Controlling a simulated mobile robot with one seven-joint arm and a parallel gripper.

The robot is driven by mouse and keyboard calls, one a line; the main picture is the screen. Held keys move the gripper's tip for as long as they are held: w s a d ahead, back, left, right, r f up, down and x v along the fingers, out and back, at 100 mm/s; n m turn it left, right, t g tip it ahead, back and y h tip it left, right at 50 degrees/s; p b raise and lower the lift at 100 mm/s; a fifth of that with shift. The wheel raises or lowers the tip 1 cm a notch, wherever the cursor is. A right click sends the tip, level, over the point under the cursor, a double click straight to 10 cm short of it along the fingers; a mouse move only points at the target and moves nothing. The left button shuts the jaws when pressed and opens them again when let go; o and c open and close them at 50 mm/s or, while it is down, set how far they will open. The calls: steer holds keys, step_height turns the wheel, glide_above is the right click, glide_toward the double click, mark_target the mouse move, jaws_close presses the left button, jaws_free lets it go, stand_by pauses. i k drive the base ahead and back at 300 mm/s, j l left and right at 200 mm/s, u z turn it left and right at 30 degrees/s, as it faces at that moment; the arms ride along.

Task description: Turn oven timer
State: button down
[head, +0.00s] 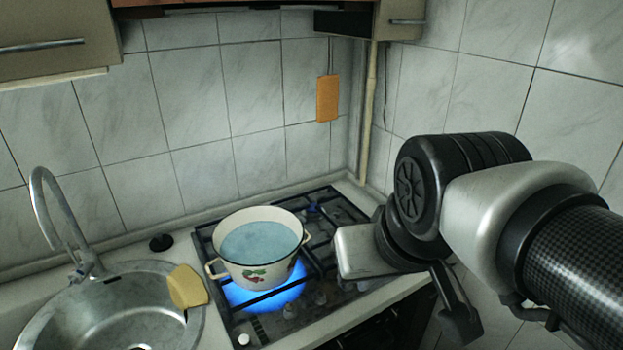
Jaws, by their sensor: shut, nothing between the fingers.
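My gripper (462,328) shows at the lower right as dark fingers hanging down in front of the counter's right front edge. It is shut and empty. The dark oven front (385,322) shows only as a narrow strip under the counter edge, left of my gripper. I cannot make out the oven timer; much of the oven front is out of the picture or behind my arm and the counter edge. I cannot tell whether my gripper touches anything.
A cream enamel pot (258,252) with bluish liquid stands on the black gas hob (213,297) over a lit blue burner. A steel sink (118,318) with a tall tap (50,215) and a yellow sponge (187,287) are at left. A tiled wall (575,95) closes the right side.

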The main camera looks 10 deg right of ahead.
mark_target(391, 314)
steer(key=k+j+z, duration=0.15)
steer(key=z, duration=0.65)
